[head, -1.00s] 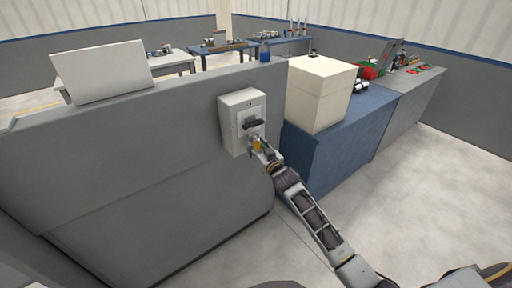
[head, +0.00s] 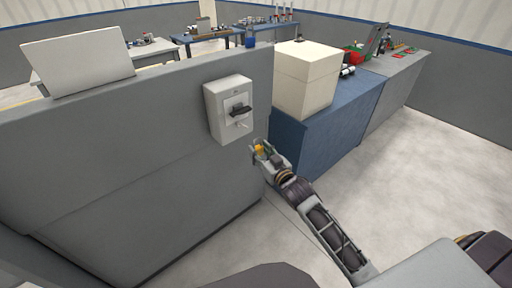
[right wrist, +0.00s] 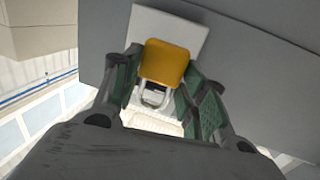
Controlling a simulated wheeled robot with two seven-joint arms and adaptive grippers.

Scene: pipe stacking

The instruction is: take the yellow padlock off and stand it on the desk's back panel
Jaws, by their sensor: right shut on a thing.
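The yellow padlock (head: 260,148) is in my right gripper (head: 261,150), which is shut on it. In the right wrist view the padlock (right wrist: 164,62) sits between the two green-padded fingers (right wrist: 160,85), its metal shackle pointing down in the picture. In the head view the padlock is apart from the light grey switch box (head: 229,106), to its lower right. The box has a dark handle (head: 239,111) and is fixed to the side of the grey desk panel (head: 160,115). The panel's top edge runs above and left of the box. My left gripper is not in view.
A cream box (head: 305,78) sits on a blue cabinet (head: 335,122) at the right. The floor (head: 400,190) at right is open.

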